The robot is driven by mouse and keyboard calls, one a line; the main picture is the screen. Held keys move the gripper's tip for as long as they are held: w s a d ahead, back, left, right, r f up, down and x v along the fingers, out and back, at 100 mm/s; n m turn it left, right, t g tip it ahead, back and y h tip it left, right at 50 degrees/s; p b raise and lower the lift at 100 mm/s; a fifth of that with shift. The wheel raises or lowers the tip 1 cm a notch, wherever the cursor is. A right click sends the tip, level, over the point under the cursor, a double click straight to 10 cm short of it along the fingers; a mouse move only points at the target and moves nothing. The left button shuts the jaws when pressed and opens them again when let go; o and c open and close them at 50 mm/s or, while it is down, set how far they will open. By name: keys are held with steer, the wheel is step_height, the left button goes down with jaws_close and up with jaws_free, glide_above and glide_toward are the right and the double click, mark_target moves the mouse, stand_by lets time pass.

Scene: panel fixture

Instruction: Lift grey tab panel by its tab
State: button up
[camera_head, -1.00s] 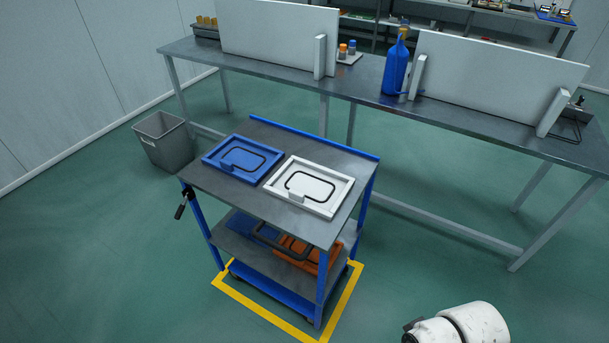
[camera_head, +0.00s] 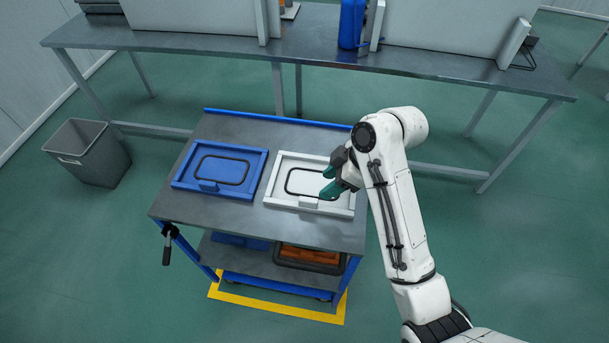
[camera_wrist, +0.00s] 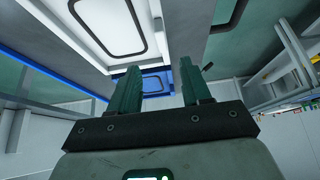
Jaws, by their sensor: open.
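The light grey tab panel (camera_head: 278,199) lies flat on the cart top, right of a blue panel (camera_head: 182,181). It has a raised rim, a dark outlined rounded rectangle, and a small tab (camera_head: 308,203) at its near edge. My gripper (camera_head: 328,182) is over the panel's right half, up and right of the tab, open and empty. In the wrist view, the grey panel (camera_wrist: 72,17) is at upper left, beside my open green fingers (camera_wrist: 159,65). Part of the blue panel (camera_wrist: 158,83) shows between them.
The cart (camera_head: 255,222) has a lower shelf with an orange item (camera_head: 308,258). A grey bin (camera_head: 88,152) stands left. A long table (camera_head: 200,40) with upright boards and a blue bottle (camera_head: 351,22) runs behind.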

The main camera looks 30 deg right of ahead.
mark_target(309, 199)
steer(key=x, duration=0.4)
steer(key=shift+w+a+f, duration=0.1)
steer(key=shift+a+f, duration=0.1)
steer(key=shift+f, duration=0.05)
steer(key=shift+s+p+x, duration=0.1)
steer(key=shift+p+x, duration=0.2)
steer(key=shift+x, duration=1.15)
steer(key=shift+s+p+x, duration=0.15)
steer(key=shift+p+x, duration=0.15)
steer(key=shift+x, duration=1.15)
steer(key=shift+f, duration=0.1)
jaws_close()
steer(key=shift+w, duration=0.1)
